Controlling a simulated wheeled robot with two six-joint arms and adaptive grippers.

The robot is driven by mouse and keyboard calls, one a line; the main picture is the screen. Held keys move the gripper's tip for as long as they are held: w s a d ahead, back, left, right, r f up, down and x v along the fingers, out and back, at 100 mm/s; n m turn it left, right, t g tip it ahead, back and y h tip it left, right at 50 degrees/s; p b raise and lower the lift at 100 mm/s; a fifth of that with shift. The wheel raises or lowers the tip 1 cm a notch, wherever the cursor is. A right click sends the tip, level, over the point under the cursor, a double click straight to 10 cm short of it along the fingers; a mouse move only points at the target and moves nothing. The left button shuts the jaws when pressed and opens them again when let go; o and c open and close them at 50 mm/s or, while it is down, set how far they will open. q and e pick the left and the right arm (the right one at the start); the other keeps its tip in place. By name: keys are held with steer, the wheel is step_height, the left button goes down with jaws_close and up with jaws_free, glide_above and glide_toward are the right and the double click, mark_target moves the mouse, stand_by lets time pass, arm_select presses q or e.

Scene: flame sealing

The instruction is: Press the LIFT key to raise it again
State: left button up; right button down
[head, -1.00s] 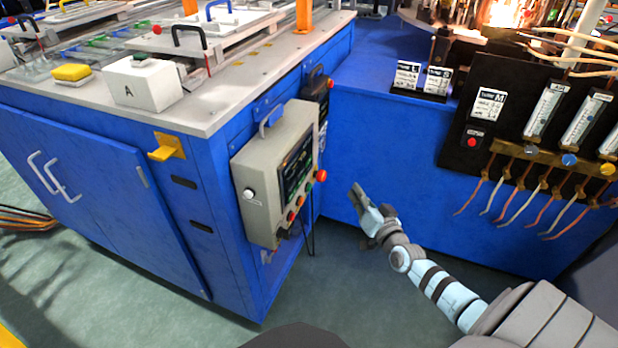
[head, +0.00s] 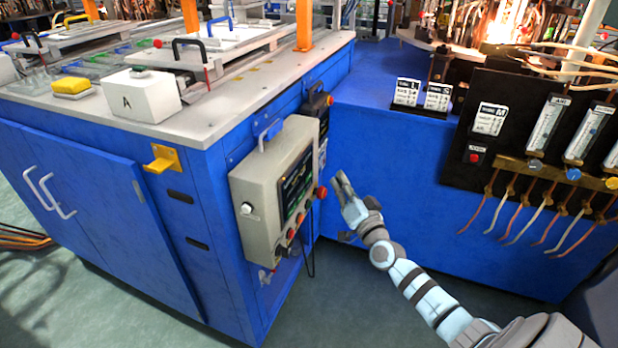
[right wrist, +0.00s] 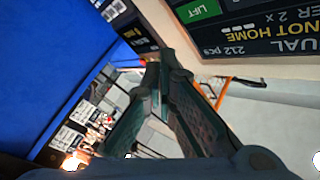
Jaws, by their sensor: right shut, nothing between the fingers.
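The grey control box (head: 258,195) hangs on the side of the blue cabinet, with a dark screen (head: 296,184) on its front. In the right wrist view the green LIFT key (right wrist: 198,10) shows at the top edge, on the dark screen (right wrist: 262,30), whose text includes "NOT HOME" and "212 pcs". My right gripper (head: 338,178) is just right of the control box in the head view, apart from the box's red button (head: 321,192). Its fingers (right wrist: 162,60) are shut and empty, below and left of the LIFT key in the wrist view. My left gripper is not in view.
Round buttons (head: 291,233) sit below the screen. A dark box with a red button (head: 330,100) is mounted behind the control box. A blue bench (head: 400,150) stands behind my right gripper, with a black gas panel (head: 505,125) at the right. The floor between is clear.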

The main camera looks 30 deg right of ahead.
mark_target(309, 176)
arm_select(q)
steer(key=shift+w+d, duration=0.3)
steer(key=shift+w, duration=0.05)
arm_select(e)
steer(key=w+a, duration=0.2)
steer(key=w, duration=0.1)
steer(key=shift+w+a, duration=0.2)
steer(key=shift+w, duration=0.1)
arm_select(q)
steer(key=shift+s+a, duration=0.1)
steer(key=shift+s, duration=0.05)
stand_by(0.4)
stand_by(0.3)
arm_select(e)
steer(key=shift+w+a, duration=0.25)
steer(key=shift+w, duration=0.1)
